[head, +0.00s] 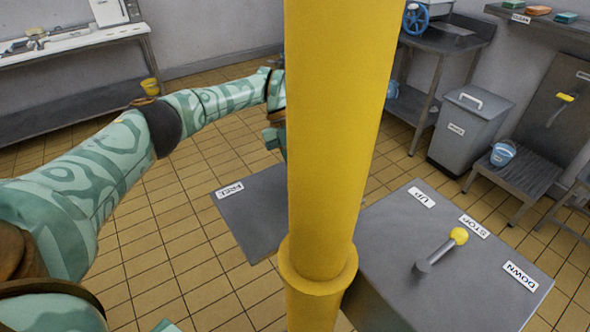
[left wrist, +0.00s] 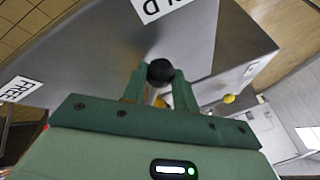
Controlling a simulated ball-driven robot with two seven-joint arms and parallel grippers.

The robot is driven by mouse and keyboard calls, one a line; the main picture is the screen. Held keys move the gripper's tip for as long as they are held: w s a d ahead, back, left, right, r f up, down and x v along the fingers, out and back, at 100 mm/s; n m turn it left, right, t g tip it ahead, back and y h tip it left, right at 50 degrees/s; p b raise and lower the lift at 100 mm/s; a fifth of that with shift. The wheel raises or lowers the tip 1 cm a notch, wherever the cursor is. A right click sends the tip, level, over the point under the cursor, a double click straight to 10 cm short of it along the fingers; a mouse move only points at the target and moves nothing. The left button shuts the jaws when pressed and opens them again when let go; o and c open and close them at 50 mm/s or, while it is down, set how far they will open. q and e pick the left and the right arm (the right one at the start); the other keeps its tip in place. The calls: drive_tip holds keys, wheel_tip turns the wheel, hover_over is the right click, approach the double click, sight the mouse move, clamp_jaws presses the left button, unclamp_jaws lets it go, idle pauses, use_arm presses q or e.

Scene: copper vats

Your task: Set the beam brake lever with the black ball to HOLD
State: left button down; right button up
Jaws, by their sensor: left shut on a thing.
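The black ball (left wrist: 160,71) of the beam brake lever sits between the fingers of my left gripper (left wrist: 160,78), which is shut on it. In the left wrist view a label ending in "D" (left wrist: 155,8), cut off by the frame, lies just above the ball. The FREE label (left wrist: 18,89) is far to the left. The lever's shaft is mostly hidden by the gripper. In the head view my left gripper (head: 275,138) is partly behind a yellow column, which hides the ball; the brake's grey top (head: 255,215) and FREE label (head: 230,190) show. My right gripper is out of view.
The thick yellow column (head: 325,150) stands close in front and blocks the middle of the head view. Right of it, a grey box (head: 400,240) carries a yellow-ball lever (head: 458,236) beside STOP, between UP and DOWN. A bin (head: 468,130) and bench stand behind.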

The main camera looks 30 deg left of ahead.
use_arm(q)
drive_tip(key=shift+w+d+m+b, duration=0.2)
drive_tip(key=shift+d+m+b, duration=0.1)
drive_tip(key=shift+b, duration=0.15)
drive_tip(key=c, duration=1.1)
unclamp_jaws()
drive_tip(key=b+v, duration=0.1)
drive_tip(key=v, duration=1.1)
drive_tip(key=shift+w+d+b, duration=0.2)
drive_tip(key=shift+w+b, duration=0.05)
drive_tip(key=shift+b, duration=0.1)
